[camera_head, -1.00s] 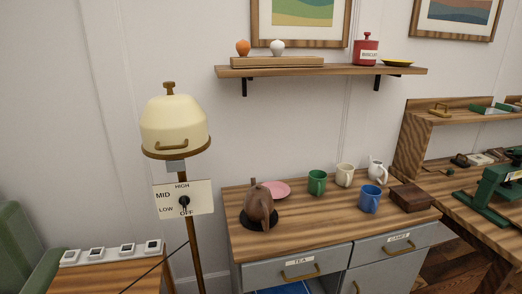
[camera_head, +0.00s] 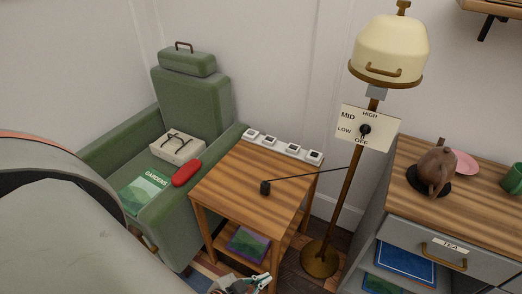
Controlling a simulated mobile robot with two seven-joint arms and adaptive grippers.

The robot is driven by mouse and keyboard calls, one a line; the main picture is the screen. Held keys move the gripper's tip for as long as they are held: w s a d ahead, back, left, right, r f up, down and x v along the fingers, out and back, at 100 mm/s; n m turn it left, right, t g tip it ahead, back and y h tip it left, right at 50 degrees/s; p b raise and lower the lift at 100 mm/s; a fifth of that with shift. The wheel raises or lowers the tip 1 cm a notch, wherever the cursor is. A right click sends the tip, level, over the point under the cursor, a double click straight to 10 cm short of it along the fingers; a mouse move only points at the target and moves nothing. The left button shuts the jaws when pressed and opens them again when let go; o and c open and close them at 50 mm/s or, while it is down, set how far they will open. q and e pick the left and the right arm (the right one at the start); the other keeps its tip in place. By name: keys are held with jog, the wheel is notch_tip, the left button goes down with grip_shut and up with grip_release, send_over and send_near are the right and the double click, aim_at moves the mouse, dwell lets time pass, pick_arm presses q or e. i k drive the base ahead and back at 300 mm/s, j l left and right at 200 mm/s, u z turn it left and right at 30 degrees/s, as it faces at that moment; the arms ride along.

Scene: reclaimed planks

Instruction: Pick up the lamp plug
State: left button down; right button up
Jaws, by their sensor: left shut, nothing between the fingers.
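The lamp plug (camera_head: 265,187) is a small black block on the wooden side table (camera_head: 236,182). A thin dark cord runs from it to the right, toward the floor lamp (camera_head: 392,48) with the cream shade. The lamp carries a dial panel marked HIGH, MID, LOW and OFF. My left gripper (camera_head: 262,282) shows at the bottom edge, partly cut off, in front of the table and apart from the plug. It is shut and empty. My right gripper is not in view.
Several white socket blocks (camera_head: 292,149) line the table's back edge. A green armchair (camera_head: 195,98) holds a box with glasses, a red case (camera_head: 186,173) and a gardens magazine. A cabinet (camera_head: 400,215) with a teapot stands right. The tabletop around the plug is clear.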

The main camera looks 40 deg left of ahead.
aim_at(265, 187)
jog(key=u, duration=1.05)
